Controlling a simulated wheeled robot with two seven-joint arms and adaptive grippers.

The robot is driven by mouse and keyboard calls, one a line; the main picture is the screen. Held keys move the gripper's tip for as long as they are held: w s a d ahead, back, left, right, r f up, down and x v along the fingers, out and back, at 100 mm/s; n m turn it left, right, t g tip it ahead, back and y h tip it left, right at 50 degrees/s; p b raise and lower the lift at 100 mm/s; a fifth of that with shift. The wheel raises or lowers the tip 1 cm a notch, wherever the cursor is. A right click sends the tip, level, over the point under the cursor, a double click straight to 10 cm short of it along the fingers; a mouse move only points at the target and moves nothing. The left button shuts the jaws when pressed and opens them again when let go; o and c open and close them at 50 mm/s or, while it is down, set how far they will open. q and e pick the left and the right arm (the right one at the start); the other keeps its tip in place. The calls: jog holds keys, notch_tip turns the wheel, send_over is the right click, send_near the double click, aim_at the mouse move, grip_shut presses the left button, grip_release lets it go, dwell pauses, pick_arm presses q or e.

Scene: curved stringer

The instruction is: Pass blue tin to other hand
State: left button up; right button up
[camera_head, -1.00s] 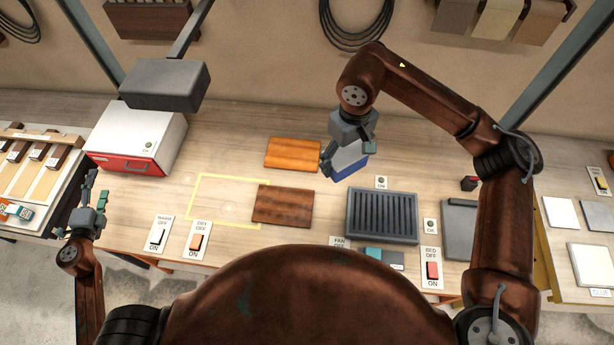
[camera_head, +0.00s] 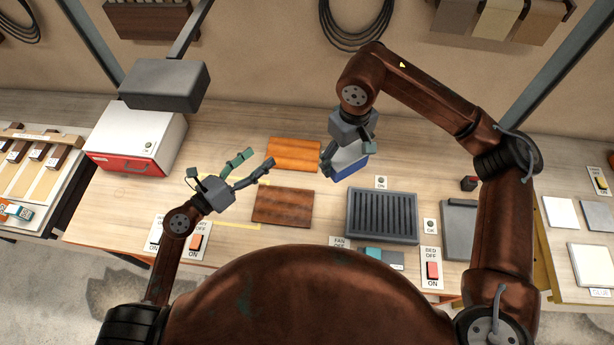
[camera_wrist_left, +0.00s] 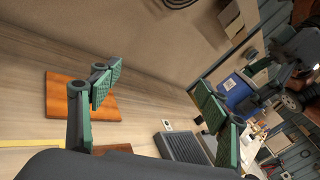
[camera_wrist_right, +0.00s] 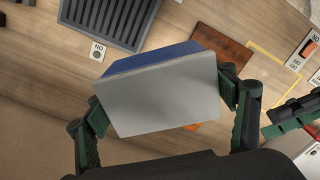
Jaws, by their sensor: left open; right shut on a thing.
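The blue tin (camera_head: 349,162) has a pale grey top and blue sides. My right gripper (camera_head: 346,152) is shut on it and holds it above the back middle of the bench. In the right wrist view the tin (camera_wrist_right: 165,93) sits between both fingers, its pale face toward the camera. My left gripper (camera_head: 256,166) is open and empty, left of the tin, with its fingers pointing right over the wooden boards. In the left wrist view the tin (camera_wrist_left: 236,91) shows beyond the right finger, apart from it.
Two wooden boards, an orange one (camera_head: 294,152) and a darker one (camera_head: 283,206), lie on the bench. A dark slatted grille (camera_head: 382,216) lies to their right. A white box with a red front (camera_head: 135,140) stands at back left. A grey lamp head (camera_head: 155,85) hangs above it.

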aim_at(348, 157)
pick_arm(q)
jog(key=s+d+r+m+g+h, duration=0.2)
jog(key=s+d+r+m, duration=0.15)
jog(key=d, duration=0.35)
jog(key=s+d+r+m+g+h, duration=0.1)
jog(key=s+d+r+m+h, duration=0.15)
jog(key=s+d+m, duration=0.4)
jog(key=shift+n+y, duration=0.35)
jog(key=shift+n, duration=0.35)
jog(key=x, duration=1.3)
jog(key=shift+w+d, duration=0.2)
jog(key=shift+w, duration=0.2)
jog(key=shift+c, duration=0.5)
jog(key=shift+s+d, duration=0.1)
jog(key=shift+s, duration=0.05)
jog(key=c, duration=1.4)
jog(key=shift+r, duration=0.1)
jog(key=shift+c, duration=0.5)
pick_arm(e)
jog(key=o, duration=1.1)
jog(key=shift+a+r, duration=0.1)
jog(key=o, duration=0.5)
